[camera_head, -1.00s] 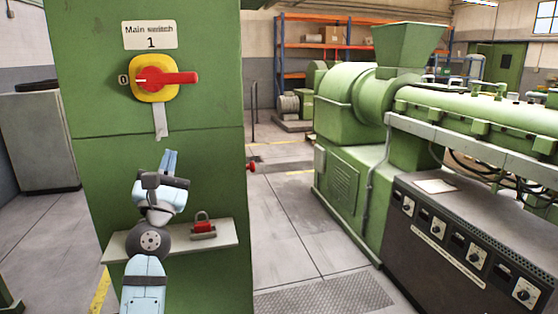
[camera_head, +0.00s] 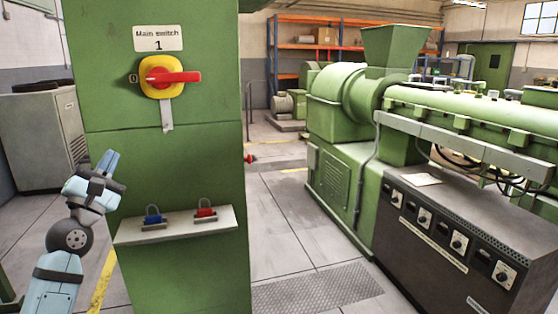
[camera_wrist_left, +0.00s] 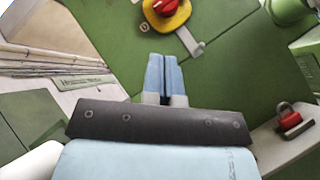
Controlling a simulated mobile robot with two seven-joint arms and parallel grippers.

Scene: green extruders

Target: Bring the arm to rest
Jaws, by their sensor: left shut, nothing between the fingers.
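My left gripper (camera_head: 106,162) is at the lower left of the head view, in front of the left edge of the green cabinet (camera_head: 200,100). Its light blue fingers are together with nothing between them, and they also show in the left wrist view (camera_wrist_left: 164,72). The left arm is bent, with the gripper pointing up. It is to the left of the small shelf (camera_head: 180,228) and clear of the padlocks. My right gripper is not in view.
A blue padlock (camera_head: 153,215) and a red padlock (camera_head: 205,208) stand on the shelf. The red-handled main switch (camera_head: 164,77) is above on the cabinet. A green extruder (camera_head: 345,110) stands to the right. The floor between them is clear.

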